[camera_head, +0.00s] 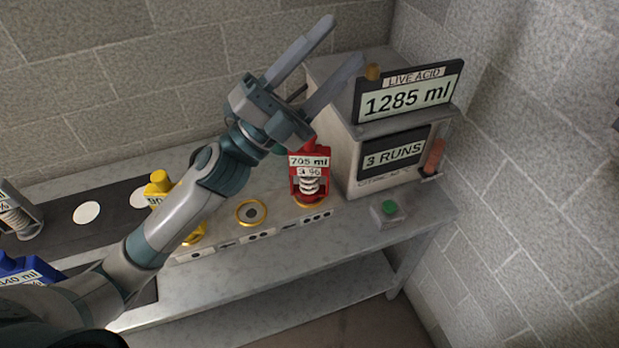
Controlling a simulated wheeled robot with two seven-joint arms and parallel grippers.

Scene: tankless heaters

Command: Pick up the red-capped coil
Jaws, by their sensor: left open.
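The red-capped coil (309,174) stands upright on the bench just left of the grey machine, with a label reading 705 ml. It sits at a gold ring spot, and its top is partly hidden by my left arm and gripper. My left gripper (341,43) is open and empty. Its two fingers point up and to the right, and in the picture they lie above the coil and apart from it. My right gripper is not in view.
The grey machine (345,150) with displays reading 1285 ml and 3 RUNS stands at right. A green button (390,208) is in front. An empty ring (251,212) lies left of the coil. Yellow (159,184), blue (25,270) and grey (17,212) units stand further left.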

